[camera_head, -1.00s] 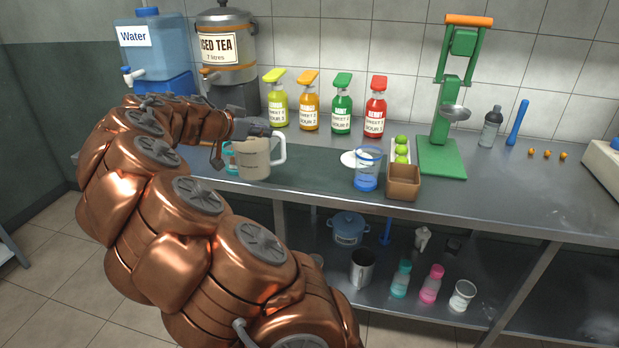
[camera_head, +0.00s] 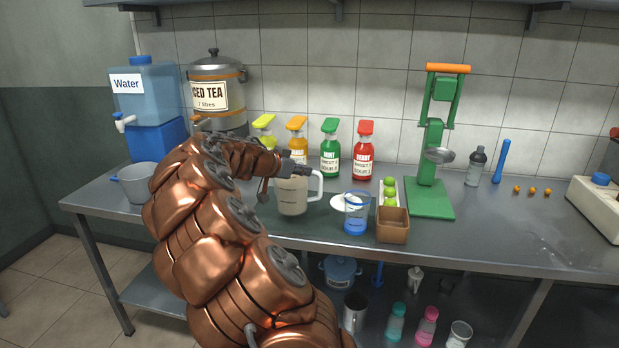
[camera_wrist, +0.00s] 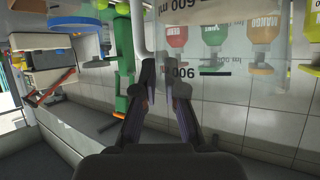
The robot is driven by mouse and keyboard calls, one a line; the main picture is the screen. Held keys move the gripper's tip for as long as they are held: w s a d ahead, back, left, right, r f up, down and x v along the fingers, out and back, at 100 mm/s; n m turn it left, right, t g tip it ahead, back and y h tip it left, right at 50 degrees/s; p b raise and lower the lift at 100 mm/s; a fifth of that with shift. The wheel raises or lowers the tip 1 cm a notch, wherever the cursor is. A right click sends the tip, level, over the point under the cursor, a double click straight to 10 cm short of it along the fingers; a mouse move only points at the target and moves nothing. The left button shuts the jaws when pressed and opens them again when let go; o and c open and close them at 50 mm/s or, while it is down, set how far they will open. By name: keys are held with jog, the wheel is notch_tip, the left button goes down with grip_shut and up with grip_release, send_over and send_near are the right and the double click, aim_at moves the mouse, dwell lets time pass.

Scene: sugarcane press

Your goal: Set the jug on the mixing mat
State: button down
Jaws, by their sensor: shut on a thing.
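The jug (camera_head: 291,196) is pale and translucent, with a white handle on its right. It looks upright over the dark mixing mat (camera_head: 328,224); I cannot tell whether its base touches the mat. My gripper (camera_head: 290,170) is at the jug's upper side and shut on it. In the wrist view, the jug's clear wall (camera_wrist: 205,50) with volume marks fills the upper middle, with my gripper (camera_wrist: 165,88) against it. My arm hides part of the counter to the left.
Several syrup bottles (camera_head: 330,155) stand behind. A green press (camera_head: 432,170) stands farther right. The counter's right front is clear.

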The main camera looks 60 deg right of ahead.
jog(key=shift+s+d, duration=0.2)
jog(key=shift+d, duration=0.5)
jog(key=shift+s+d, duration=0.2)
jog(key=shift+d, duration=0.45)
jog(key=shift+f+p, duration=0.4)
jog(key=shift+f, duration=1.5)
jog(key=c, duration=1.3)
grip_release()
jog(key=shift+o, duration=0.2)
jog(key=b+v, duration=0.1)
jog(key=v, duration=1.1)
jog(key=shift+a, duration=0.1)
